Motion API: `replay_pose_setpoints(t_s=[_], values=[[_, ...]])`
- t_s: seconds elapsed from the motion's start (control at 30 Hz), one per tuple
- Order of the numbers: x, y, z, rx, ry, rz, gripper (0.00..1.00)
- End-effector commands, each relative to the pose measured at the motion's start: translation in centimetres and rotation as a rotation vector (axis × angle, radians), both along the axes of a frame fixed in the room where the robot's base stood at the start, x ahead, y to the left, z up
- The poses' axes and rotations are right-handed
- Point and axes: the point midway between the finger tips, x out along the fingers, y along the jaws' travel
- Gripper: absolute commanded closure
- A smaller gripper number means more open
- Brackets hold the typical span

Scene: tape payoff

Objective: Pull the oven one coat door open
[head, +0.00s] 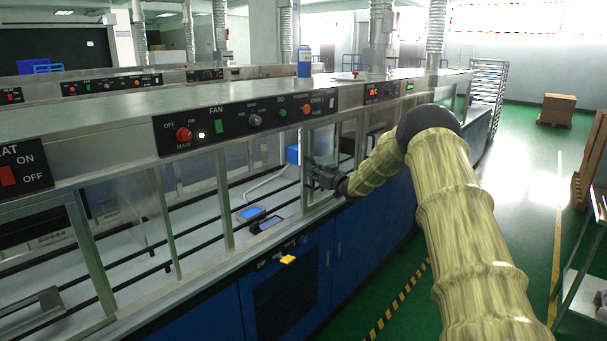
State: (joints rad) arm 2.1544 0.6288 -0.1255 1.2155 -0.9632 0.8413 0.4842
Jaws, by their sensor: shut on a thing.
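My arm reaches from the right to the long metal machine, and my gripper (314,172) is at its front, at a framed glass door (321,146) below the right end of the black control panel. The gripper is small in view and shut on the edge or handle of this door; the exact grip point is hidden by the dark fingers. The door looks upright. I cannot tell how far it stands from its frame.
The control panel (245,117) with knobs and buttons runs above the doors. Small blue-screened devices (251,212) lie on the white deck inside. Blue cabinets (290,285) stand below.

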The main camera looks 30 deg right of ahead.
Motion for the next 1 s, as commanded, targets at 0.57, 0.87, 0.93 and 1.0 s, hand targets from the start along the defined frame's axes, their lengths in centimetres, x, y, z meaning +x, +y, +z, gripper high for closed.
replay_pose_setpoints(t_s=[0.57,0.87,0.93,1.0], values=[[0.0,0.0,-0.1,0.0,0.001,0.0,0.66],[-0.5,-0.1,0.0,0.001,0.0,0.0,0.66],[-1.1,-0.1,0.1,0.001,-0.001,0.0,0.66],[-1.9,-0.2,0.1,0.0,0.0,0.0,0.66]])
